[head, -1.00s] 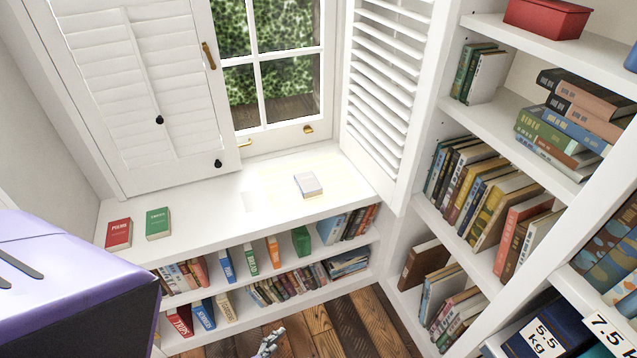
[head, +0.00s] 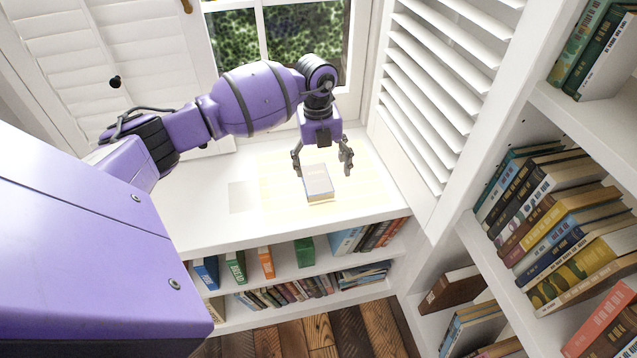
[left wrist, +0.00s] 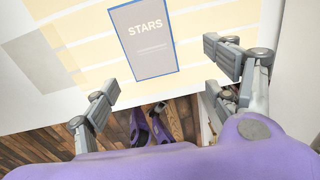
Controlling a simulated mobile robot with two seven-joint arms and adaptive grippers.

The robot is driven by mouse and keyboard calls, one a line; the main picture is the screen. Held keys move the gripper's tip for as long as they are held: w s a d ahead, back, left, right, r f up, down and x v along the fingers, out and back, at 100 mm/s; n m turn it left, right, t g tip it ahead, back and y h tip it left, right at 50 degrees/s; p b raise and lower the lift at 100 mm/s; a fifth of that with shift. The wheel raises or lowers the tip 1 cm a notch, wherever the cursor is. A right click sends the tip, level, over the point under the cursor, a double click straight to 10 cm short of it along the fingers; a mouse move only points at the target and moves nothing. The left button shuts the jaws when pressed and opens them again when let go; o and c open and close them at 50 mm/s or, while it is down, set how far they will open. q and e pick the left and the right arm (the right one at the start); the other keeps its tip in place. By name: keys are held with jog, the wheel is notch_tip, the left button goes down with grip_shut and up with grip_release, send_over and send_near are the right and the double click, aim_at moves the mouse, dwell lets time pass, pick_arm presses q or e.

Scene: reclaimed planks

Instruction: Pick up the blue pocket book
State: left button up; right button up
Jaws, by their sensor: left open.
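The pocket book (head: 318,184) lies flat on the white sill-top of the low shelf, in a sunlit patch below the window. Its cover looks pale grey-blue. In the left wrist view the book (left wrist: 146,42) has a blue border and reads STARS. My left gripper (head: 322,166) is above the book with its fingers spread on either side, open and empty. In the left wrist view the book lies beyond the fingertips, between their lines, and nothing is gripped. My right gripper does not show.
The window and louvred shutter (head: 440,90) stand close behind and right of the book. Books fill the low shelf (head: 300,238) below and the tall bookcase (head: 560,130) at right. The sill-top (head: 205,220) left of the book is clear where visible. My left arm hides its far left.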

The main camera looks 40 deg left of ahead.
aim_at(317, 179)
pick_arm(q)
jog(key=shift+w+a+r+y, duration=0.1)
jog(key=shift+a+r+y, duration=0.1)
jog(key=shift+a, duration=0.25)
jog(key=shift+w+a+r+y, duration=0.1)
jog(key=shift+a+r+y, duration=0.1)
jog(key=shift+a, duration=0.2)
jog(key=shift+a+f, duration=0.2)
jog(key=shift+f, duration=0.05)
jog(key=f, duration=0.6)
jog(key=shift+w+a+f, duration=0.1)
jog(key=shift+w+f, duration=0.2)
jog(key=shift+f, duration=0.1)
jog(key=c, duration=1.3)
